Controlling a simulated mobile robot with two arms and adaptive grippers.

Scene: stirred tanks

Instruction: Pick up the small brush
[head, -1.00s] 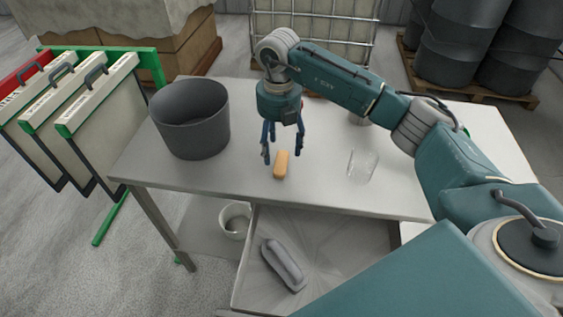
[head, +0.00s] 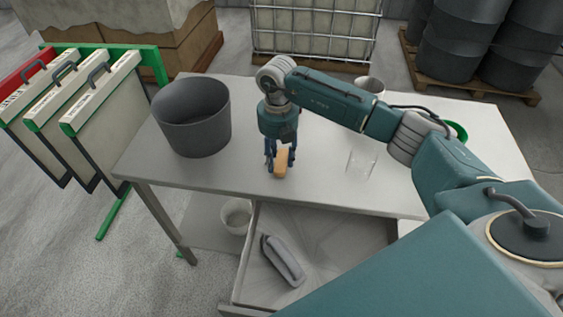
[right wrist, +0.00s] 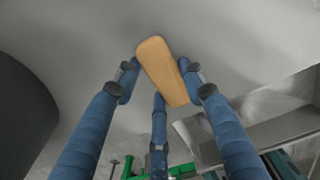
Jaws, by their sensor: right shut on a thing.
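The small brush shows as a tan, rounded wooden block (head: 281,164) near the front edge of the grey table. Its bristles are not visible. My right gripper (head: 280,165) comes down on it from above, with its blue fingers closed around it. My left gripper is not in view.
A dark grey bucket (head: 193,117) stands left of my right gripper, and a clear glass (head: 361,161) to its right. A cup (head: 369,86) and a green round thing (head: 456,131) are farther back. Below, an open drawer (head: 345,240) holds a long grey object (head: 283,261).

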